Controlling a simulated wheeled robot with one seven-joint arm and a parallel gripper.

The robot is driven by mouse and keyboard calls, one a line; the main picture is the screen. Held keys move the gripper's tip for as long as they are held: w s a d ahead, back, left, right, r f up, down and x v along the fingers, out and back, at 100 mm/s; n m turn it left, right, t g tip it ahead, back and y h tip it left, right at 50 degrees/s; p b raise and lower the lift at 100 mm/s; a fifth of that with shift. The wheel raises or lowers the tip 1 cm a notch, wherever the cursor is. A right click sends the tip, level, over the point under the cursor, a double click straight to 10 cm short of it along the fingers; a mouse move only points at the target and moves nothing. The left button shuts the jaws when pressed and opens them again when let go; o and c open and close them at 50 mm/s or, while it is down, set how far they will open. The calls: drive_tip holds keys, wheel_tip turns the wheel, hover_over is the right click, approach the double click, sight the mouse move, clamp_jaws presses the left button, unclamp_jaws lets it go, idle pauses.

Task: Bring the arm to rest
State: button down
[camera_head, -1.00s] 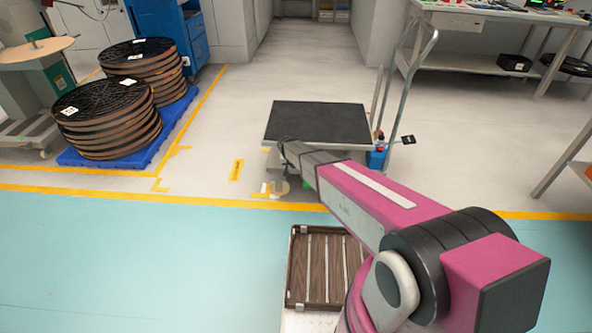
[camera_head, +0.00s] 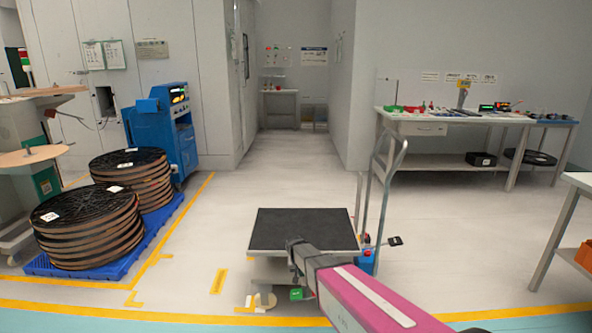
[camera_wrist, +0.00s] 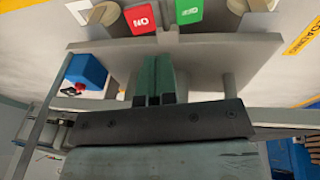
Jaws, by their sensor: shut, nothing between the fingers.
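My arm reaches forward from the bottom right of the head view, pink with a dark grey wrist (camera_head: 305,258) near the front edge of the black-topped cart (camera_head: 290,228). My fingers are not clear in the head view. In the wrist view my gripper (camera_wrist: 155,62) shows as two dark green fingers side by side, shut with nothing between them. A red tag reading NO (camera_wrist: 141,17) and a green tag (camera_wrist: 188,11) lie beyond the fingertips.
A blue box (camera_head: 367,264) sits at the cart's right side by its handle (camera_head: 396,165). Stacked reels (camera_head: 88,240) stand on a blue pallet at left. A workbench (camera_head: 445,118) stands back right. Floor beyond the cart is clear.

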drive_tip(key=s+d+r+g+y, duration=0.1)
drive_tip(key=s+d+r, duration=0.7)
drive_tip(key=s, duration=0.3)
drive_tip(key=s+d+r+g, duration=0.1)
drive_tip(key=s+d+r, duration=0.7)
drive_tip(key=s, duration=0.4)
drive_tip(key=shift+s+d+y, duration=0.25)
drive_tip(key=shift+d+y, duration=0.15)
drive_tip(key=shift+d, duration=0.05)
